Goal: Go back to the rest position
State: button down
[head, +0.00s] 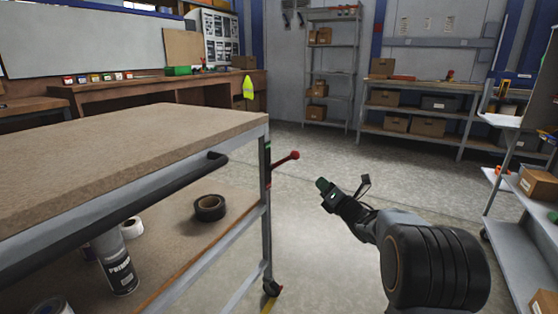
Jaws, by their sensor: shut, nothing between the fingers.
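My gripper (324,187) shows in the head view right of the middle, at the end of my dark arm. It is shut and empty, held in the air over the bare floor. It points up and to the left, towards the cart. It is apart from the cart and from everything else in view.
A cart (150,140) with a bare brown top fills the left. Its lower shelf holds a black tape roll (209,207) and a spray can (117,262). Shelving with boxes (537,184) stands at the right. The grey floor (340,150) between is clear.

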jog(key=s+d+r+m+g+h+p, duration=0.1)
jog(key=s+r+m+g+h+p, duration=0.1)
jog(key=s+r+m+h+p, duration=0.5)
jog(key=s+r+m+g+h+p, duration=0.2)
jog(key=r+m+h+p, duration=0.1)
jog(key=r+m+p, duration=0.75)
jog(key=s+a+r+m+g+p, duration=0.1)
jog(key=s+r+m+g+p, duration=0.1)
jog(key=s+m+p, duration=0.3)
jog(key=s+a+r+m+g+p, duration=0.2)
jog(key=s+m+g+p, duration=0.3)
jog(key=s, duration=0.6)
jog(key=s+a+r+m+g+y+p, duration=0.1)
jog(key=s+a+r+m+g+p, duration=0.1)
jog(key=s, duration=0.7)
jog(key=r+m+g+p, duration=0.1)
jog(key=m+g+p, duration=0.1)
jog(key=m+p, duration=0.1)
jog(key=shift+r+p, duration=0.4)
jog(key=shift+p, duration=0.35)
